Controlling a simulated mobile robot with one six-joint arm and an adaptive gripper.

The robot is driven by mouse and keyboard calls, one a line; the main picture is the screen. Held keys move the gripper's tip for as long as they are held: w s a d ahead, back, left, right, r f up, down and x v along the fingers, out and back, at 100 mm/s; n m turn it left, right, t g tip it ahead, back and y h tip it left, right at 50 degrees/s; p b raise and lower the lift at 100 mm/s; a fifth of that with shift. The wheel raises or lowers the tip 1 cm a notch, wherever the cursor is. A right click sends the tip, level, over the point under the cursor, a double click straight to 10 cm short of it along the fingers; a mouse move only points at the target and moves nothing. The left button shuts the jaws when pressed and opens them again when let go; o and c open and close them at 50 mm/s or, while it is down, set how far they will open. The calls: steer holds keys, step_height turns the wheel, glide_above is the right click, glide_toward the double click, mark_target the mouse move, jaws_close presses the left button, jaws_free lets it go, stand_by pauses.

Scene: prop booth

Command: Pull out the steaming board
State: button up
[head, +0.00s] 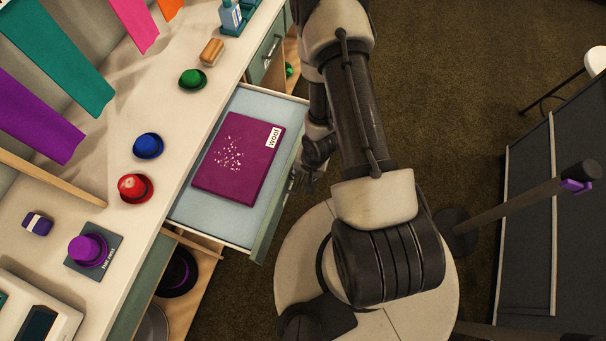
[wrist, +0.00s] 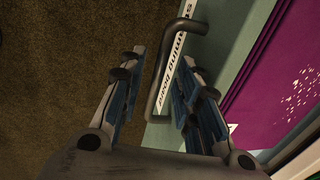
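The steaming board (head: 262,102) is a pale blue pull-out surface with a light rim and a green-grey front, and it stands out from under the counter. A purple piece marked "wool" (head: 238,158) with white specks lies flat on it. In the wrist view, the board's front (wrist: 205,50) carries a label partly readable as "board" and a dark bar handle (wrist: 164,72). My gripper (wrist: 160,62) is open, with the handle between its fingers and a gap at the left finger. In the head view, my gripper (head: 308,178) is beside the front and partly hidden by my arm.
The counter (head: 125,95) holds small green (head: 192,79), blue (head: 148,146), red (head: 134,188) and purple (head: 87,250) hats. Below is an open shelf with a dark hat (head: 178,272). A dark panel (head: 560,220) stands at right. Brown floor (head: 455,70) is clear behind my arm.

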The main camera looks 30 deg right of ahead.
step_height(320, 180, up, 12)
steer(key=s+d, duration=0.1)
steer(key=shift+s+d, duration=0.3)
steer(key=shift+f, duration=0.1)
stand_by(0.6)
steer(key=w+d+r+n+t+h, duration=0.1)
steer(key=w+d+r+n+h, duration=0.1)
steer(key=r, duration=0.8)
steer(key=w+d+r+n+t+h, duration=0.1)
steer(key=d+r+n+h, duration=0.1)
steer(key=r, duration=0.8)
steer(key=s+a+r+n+y, duration=0.1)
steer(key=s+a+r+n, duration=0.1)
steer(key=s+a+r, duration=0.2)
steer(key=s+a+r+n+t+y, duration=0.1)
steer(key=s+a+r, duration=0.4)
steer(key=r, duration=0.6)
steer(key=shift+s+n, duration=0.9)
steer(key=shift+s, duration=0.3)
steer(key=shift+a, duration=0.1)
